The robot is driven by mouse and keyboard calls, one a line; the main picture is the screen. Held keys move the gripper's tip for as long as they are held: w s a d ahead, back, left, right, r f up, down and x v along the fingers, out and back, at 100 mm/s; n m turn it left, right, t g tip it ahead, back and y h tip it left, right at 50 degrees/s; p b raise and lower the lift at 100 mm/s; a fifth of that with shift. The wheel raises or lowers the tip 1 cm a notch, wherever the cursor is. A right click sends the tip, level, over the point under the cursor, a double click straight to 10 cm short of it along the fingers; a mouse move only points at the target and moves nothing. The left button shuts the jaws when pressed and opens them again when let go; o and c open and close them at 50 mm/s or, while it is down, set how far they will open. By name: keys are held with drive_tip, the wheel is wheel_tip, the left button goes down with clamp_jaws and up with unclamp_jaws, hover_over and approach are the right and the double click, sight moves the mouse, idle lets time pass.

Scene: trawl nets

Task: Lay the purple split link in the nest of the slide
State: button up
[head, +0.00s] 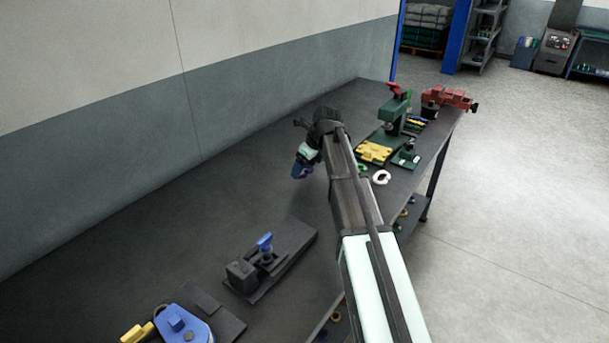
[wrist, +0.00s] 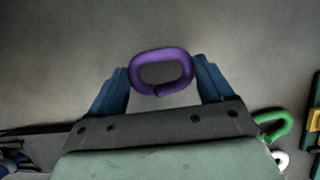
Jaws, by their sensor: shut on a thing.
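The purple split link (wrist: 162,72) is an oval ring with a small split at its lower edge. My gripper (wrist: 162,80) is shut on it, one blue finger at each side. In the head view my gripper (head: 301,170) hangs over the bench, and the link is too small there to make out clearly. A dark fixture with a blue handle (head: 265,258) lies on the bench nearer the camera. A green press with a red top (head: 392,115) stands at the far end. I cannot tell which fixture carries the slide, and no nest is clearly visible.
A white link (head: 381,177) and a green link (head: 362,167) lie at the bench's right edge, near a yellow block (head: 374,151). A red vise (head: 448,98) is at the far corner. A blue device (head: 183,325) is at the near end. The middle bench is clear.

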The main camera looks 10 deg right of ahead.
sight(305, 183)
drive_tip(key=shift+f, duration=1.75)
drive_tip(key=o, duration=1.1)
drive_tip(key=shift+f, duration=0.15)
drive_tip(key=v, duration=1.1)
drive_tip(key=shift+r, duration=0.25)
drive_tip(key=shift+s+d+r, duration=0.1)
drive_tip(key=shift+r, duration=0.25)
drive_tip(key=shift+c, duration=1.2)
